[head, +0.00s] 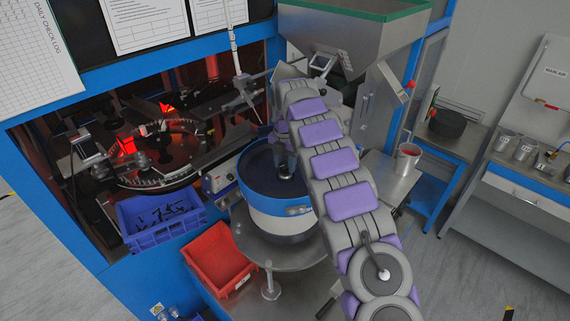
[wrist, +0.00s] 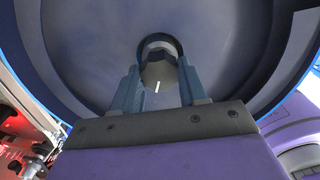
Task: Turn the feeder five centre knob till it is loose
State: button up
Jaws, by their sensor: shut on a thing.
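The feeder bowl (head: 262,170) is a round dark bowl on a blue and white drum base, in the middle of the head view. In the wrist view its grey inner floor (wrist: 85,50) fills most of the picture. The centre knob (wrist: 160,70) is a dark grey faceted knob with a small white mark on its front. My gripper (wrist: 160,82) reaches down into the bowl with one blue-grey finger on each side of the knob, shut on it. In the head view my gripper (head: 285,165) is partly hidden by my arm, and the knob is hard to make out.
A blue bin (head: 165,233) with dark parts and a red bin (head: 218,262) stand left of the feeder. A steel hopper (head: 350,40) is above and behind it. A cabinet with a round glass dial (head: 160,180) is at left. A metal cup (head: 407,160) stands at right.

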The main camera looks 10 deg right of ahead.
aim_at(285, 163)
dwell(0.5)
jog(key=o, duration=0.7)
jog(key=shift+f, duration=0.1)
jog(key=o, duration=0.3)
jog(key=shift+w+d+f, duration=0.1)
jog(key=shift+w, duration=0.2)
jog(key=shift+o, duration=0.3)
jog(key=shift+s, duration=0.25)
jog(key=shift+w+r, duration=0.15)
jog(key=shift+r, duration=1.7)
jog(key=shift+s+r+b, duration=0.25)
jog(key=shift+s+b, duration=0.1)
jog(key=shift+s, duration=2.35)
jog(key=shift+s+r+b, duration=0.25)
jog(key=shift+s+b, duration=0.05)
jog(key=shift+s, duration=2.4)
jog(key=shift+s+r+b, duration=0.25)
jog(key=shift+s+b, duration=0.1)
jog(key=shift+s, duration=2.35)
